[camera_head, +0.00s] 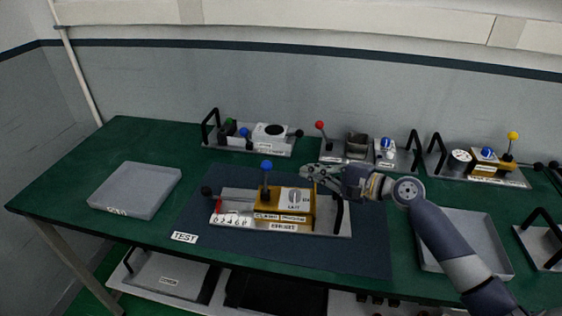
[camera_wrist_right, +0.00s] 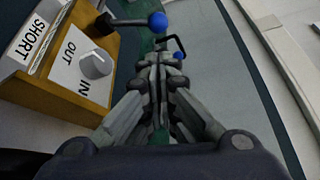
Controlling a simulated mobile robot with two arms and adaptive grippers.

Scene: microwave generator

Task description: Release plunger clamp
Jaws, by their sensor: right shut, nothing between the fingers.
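The plunger device stands on the dark mat in the middle of the table: a yellow-brown block (camera_head: 266,212) on a light base plate. A lever with a blue ball (camera_head: 266,165) rises from the block, and its white top face carries a grey knob. In the right wrist view the block (camera_wrist_right: 50,97) is at the upper left, with a grey knob (camera_wrist_right: 95,65) between "OUT" and "IN" and the blue ball (camera_wrist_right: 157,21) of the lever near the top. My right gripper (camera_head: 304,174) is shut and empty, to the right of the blue-ball lever and apart from it. My left gripper is not in view.
Several other fixtures stand along the back, including one with a red ball (camera_head: 320,125) and one with a yellow ball (camera_head: 512,135). Empty grey trays are at the left (camera_head: 135,190) and right (camera_head: 485,240). A black handle (camera_head: 338,208) stands at the plate's right end.

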